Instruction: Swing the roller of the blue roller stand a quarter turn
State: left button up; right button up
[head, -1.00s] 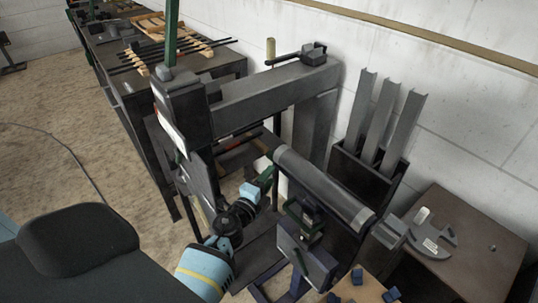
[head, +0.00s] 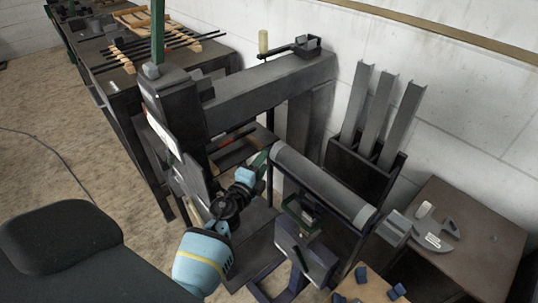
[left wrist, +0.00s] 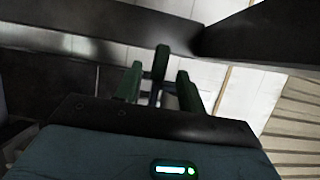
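The blue roller stand (head: 292,288) has a dark blue base at bottom centre of the head view. A long grey roller (head: 318,184) lies above it, slanting from upper left to lower right. My left gripper (head: 262,160) reaches up beside the roller's upper-left end; its green fingertips look close to that end, and I cannot tell whether they touch. In the left wrist view its green fingers (left wrist: 159,88) stand apart, with a narrow dark-green upright piece showing between them. A dark bar crosses above them. My right gripper is not in view.
A black machine frame with a thick crossbeam (head: 270,88) stands behind the gripper. A black bin of metal channels (head: 375,120) is by the wall. A brown table (head: 470,225) is at right. A wooden surface with blue blocks (head: 375,288) is at the bottom. Open floor lies at left.

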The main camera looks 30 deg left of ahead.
pick_arm(q)
jog(key=shift+w+a+b, duration=0.15)
jog(key=shift+w+b, duration=0.4)
jog(key=shift+w, duration=1.9)
grip_shut()
